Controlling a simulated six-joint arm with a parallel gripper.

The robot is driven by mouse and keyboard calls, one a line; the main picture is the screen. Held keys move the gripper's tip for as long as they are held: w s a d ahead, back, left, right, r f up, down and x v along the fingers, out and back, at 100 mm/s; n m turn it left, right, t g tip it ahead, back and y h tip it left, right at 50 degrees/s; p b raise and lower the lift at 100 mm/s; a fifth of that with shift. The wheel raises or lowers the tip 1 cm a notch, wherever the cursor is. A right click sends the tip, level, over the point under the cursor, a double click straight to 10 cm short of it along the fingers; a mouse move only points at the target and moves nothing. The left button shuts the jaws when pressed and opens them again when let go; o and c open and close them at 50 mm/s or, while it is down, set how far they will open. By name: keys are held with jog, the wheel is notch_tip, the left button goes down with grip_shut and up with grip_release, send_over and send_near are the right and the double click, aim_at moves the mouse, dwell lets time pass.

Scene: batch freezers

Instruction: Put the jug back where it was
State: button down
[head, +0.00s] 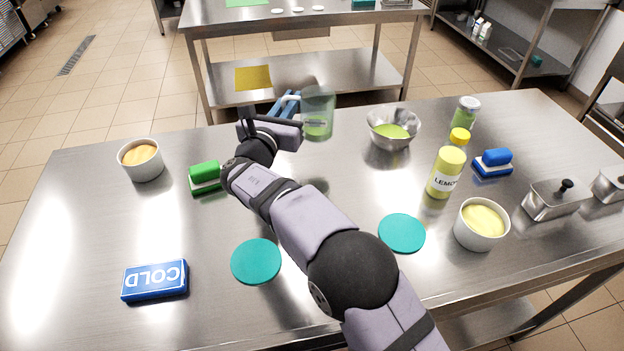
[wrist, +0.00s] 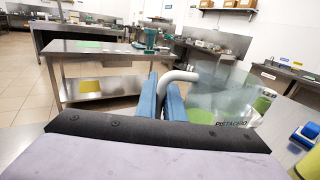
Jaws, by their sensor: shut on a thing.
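The jug (head: 319,100) is clear, with green liquid low inside it, near the back edge of the steel table. My gripper (head: 287,103) reaches it from the left, and its blue fingers are shut on the pale handle. In the wrist view the fingers (wrist: 161,98) close on the handle (wrist: 181,76), and the clear jug wall (wrist: 212,92) fills the right side. The jug looks upright. I cannot tell whether its base touches the table or hangs just above it.
A steel bowl (head: 405,119) with green contents stands right of the jug. A green jar (head: 464,117), a lemon bottle (head: 443,180) and a blue brush (head: 494,162) are further right. A green brush (head: 205,177) and teal discs (head: 256,261) lie near my arm. The left front has free room.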

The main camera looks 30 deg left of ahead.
aim_at(283, 106)
jog(key=shift+m+h, duration=0.4)
jog(key=shift+h, duration=0.2)
jog(key=s, duration=0.1)
jog(key=s+r, duration=0.1)
jog(key=s+d+b, duration=0.1)
jog(key=shift+s+r, duration=0.15)
jog(key=shift+s, duration=0.25)
jog(key=shift+f+p, duration=0.65)
jog(key=shift+f, duration=4.35)
jog(key=shift+f, duration=0.2)
jog(key=c, duration=1.9)
grip_release()
jog(key=shift+o, duration=0.2)
jog(key=shift+r, duration=0.1)
jog(key=shift+r, duration=0.2)
jog(key=s, duration=0.4)
jog(key=s+d+b, duration=0.1)
jog(key=s, duration=0.3)
jog(key=s+d+b, duration=0.1)
jog(key=s, duration=0.2)
jog(key=shift+s+d+f, duration=0.1)
jog(key=shift+s+d, duration=0.05)
jog(key=shift+s, duration=0.25)
